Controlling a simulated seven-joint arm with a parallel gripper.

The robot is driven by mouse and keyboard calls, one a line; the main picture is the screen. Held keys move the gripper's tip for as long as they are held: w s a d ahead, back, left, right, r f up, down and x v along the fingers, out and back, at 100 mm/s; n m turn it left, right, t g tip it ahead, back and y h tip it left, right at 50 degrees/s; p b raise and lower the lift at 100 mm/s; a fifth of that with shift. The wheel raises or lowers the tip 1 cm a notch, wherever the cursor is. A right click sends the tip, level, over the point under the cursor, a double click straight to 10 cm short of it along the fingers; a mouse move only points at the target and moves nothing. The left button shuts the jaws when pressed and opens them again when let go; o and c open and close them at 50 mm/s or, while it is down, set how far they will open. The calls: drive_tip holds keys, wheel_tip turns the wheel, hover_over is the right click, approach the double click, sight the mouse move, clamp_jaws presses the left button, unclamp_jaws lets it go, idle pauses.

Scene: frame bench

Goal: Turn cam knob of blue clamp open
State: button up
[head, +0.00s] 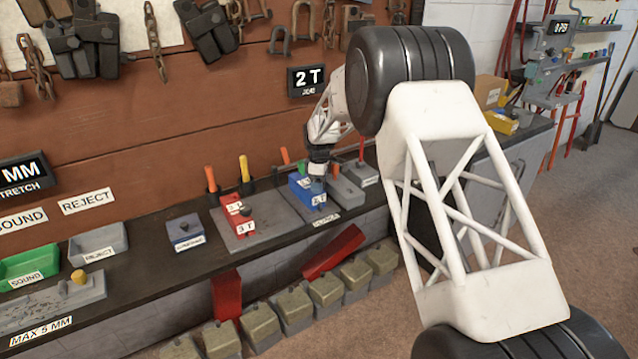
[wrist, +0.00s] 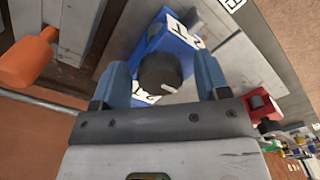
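The blue clamp (head: 302,190) stands on a grey plate on the bench, with a white "2 T" label on its front. In the wrist view the blue clamp (wrist: 176,42) lies straight ahead of my gripper. Its round dark cam knob (wrist: 160,71) has a white pointer mark toward the lower right. My gripper (wrist: 162,68) is open, with one blue finger on each side of the knob. A gap shows between the knob and each finger. In the head view my gripper (head: 318,180) is over the clamp and hides part of it, including most of the knob.
A red clamp (head: 238,220) stands left of the blue one. A small blue-grey box (head: 185,232) is farther left. Grey blocks (head: 345,190) stand close on the right. Orange and yellow handles (head: 245,168) rise behind. In the wrist view an orange handle (wrist: 28,60) is at left.

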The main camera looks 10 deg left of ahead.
drive_tip(key=shift+r, duration=3.9)
drive_tip(key=shift+s+d+r, duration=0.15)
drive_tip(key=shift+d+r, duration=0.25)
drive_tip(key=s+d+r+m+t, duration=0.1)
drive_tip(key=s+d+r+m, duration=0.4)
drive_tip(key=s+d+r, duration=0.65)
drive_tip(key=s+d+r+m, duration=0.4)
drive_tip(key=s+d+r, duration=0.5)
drive_tip(key=s+d, duration=0.55)
drive_tip(key=s+d+f+m, duration=0.1)
drive_tip(key=s+d+m, duration=0.2)
drive_tip(key=s, duration=0.8)
drive_tip(key=s+d+f+m+t, duration=0.1)
drive_tip(key=s+d+m, duration=0.2)
drive_tip(key=s+d, duration=0.4)
drive_tip(key=s+d+f+m, duration=0.2)
drive_tip(key=s+d, duration=0.3)
drive_tip(key=s, duration=1)
drive_tip(key=shift+m+t, duration=0.3)
drive_tip(key=shift+m, duration=0.5)
